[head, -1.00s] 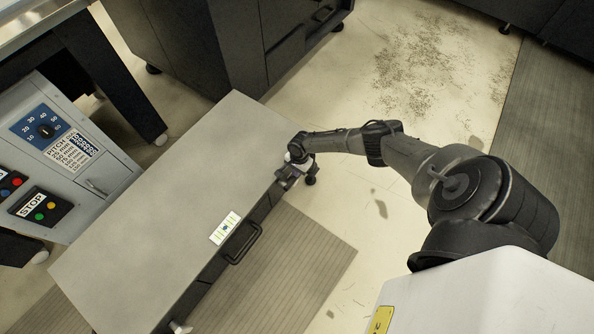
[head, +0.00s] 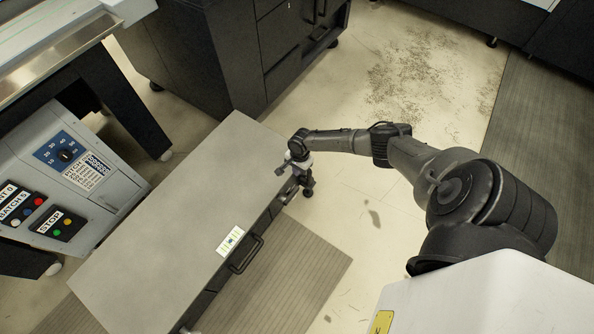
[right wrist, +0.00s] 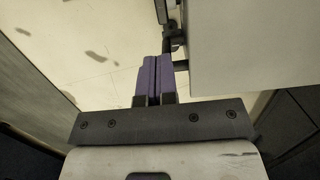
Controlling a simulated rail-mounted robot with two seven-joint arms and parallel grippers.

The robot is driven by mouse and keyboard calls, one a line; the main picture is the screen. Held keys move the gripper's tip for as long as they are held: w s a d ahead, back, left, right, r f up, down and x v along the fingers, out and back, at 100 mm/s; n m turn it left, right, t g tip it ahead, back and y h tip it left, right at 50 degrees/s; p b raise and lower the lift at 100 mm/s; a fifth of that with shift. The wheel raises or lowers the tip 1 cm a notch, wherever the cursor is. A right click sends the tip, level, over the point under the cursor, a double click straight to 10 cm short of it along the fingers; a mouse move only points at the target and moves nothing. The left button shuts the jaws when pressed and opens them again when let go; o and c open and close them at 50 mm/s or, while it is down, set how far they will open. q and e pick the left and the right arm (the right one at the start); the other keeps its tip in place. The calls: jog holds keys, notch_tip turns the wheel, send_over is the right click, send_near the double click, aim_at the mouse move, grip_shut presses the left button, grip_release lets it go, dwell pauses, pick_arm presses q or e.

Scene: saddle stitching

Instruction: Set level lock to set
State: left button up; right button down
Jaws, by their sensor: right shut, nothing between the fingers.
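A grey-topped table (head: 170,225) stands in the middle of the head view and also shows at the right of the right wrist view (right wrist: 250,50). My right gripper (head: 289,176) is at the table's far right corner, beside the edge. In the right wrist view its purple fingers (right wrist: 153,70) are shut together with nothing between them. A dark fitting (right wrist: 172,38) at the table edge lies just beyond the fingertips; I cannot tell whether they touch or whether it is the level lock. No lock setting is readable. My left gripper is not in view.
A level label (head: 230,241) lies on the tabletop near a dark handle (head: 246,254). A control cabinet (head: 85,200) with a dial and buttons stands at left. Dark cabinets (head: 215,65) stand behind. The floor right of the table is clear around my arm.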

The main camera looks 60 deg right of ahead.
jog(key=shift+r, duration=0.1)
